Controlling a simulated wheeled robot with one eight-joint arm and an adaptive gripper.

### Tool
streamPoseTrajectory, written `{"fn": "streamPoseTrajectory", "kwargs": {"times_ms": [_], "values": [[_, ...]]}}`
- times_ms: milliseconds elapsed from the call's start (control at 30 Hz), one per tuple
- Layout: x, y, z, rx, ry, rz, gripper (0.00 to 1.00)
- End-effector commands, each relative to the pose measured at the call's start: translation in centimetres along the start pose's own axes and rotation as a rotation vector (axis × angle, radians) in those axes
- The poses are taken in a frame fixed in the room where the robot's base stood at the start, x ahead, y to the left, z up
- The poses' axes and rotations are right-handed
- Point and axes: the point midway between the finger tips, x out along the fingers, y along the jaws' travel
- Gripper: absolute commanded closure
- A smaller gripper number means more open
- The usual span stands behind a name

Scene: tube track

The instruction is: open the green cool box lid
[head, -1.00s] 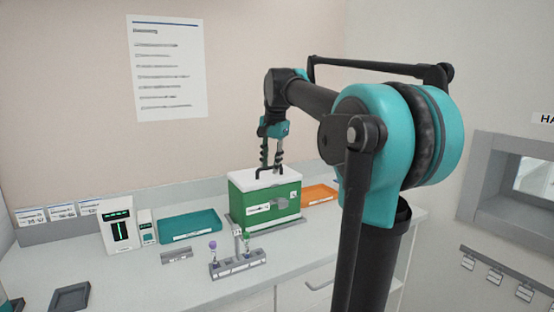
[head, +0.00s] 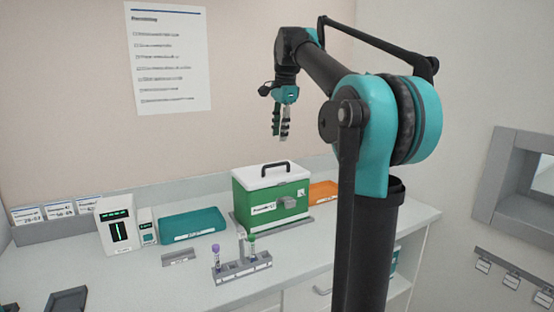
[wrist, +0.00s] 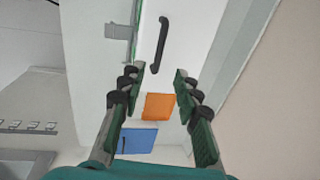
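The green cool box (head: 249,206) stands on the counter with its white lid (head: 258,178) lying shut on top. A black handle (head: 277,165) stands up from the lid, and a grey latch (head: 288,202) is on the front. My gripper (head: 280,136) hangs above the box, fingers down, clear of the handle. In the wrist view my gripper (wrist: 160,78) is open and empty, its fingers well apart. The lid (wrist: 187,38) and handle (wrist: 159,46) show beyond the fingertips.
An orange tray (head: 322,190) lies right of the box, and a teal tray (head: 192,226) left. A tube rack (head: 243,266) with capped tubes stands in front. White devices (head: 117,225) stand further left. The wall is behind.

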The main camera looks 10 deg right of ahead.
Motion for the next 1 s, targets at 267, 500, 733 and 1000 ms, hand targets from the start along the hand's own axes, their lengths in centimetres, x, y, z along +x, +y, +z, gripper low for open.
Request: {"fn": "streamPoseTrajectory", "kwargs": {"times_ms": [267, 500, 733, 1000], "values": [[5.6, 0.0, 0.0, -0.001, 0.000, 0.000, 0.68], [9.1, 0.0, 0.0, -0.001, 0.000, 0.000, 0.68], [10.3, 0.0, 0.0, -0.001, 0.000, 0.000, 0.68], [10.3, 0.0, 0.0, -0.001, 0.000, 0.000, 0.70]]}}
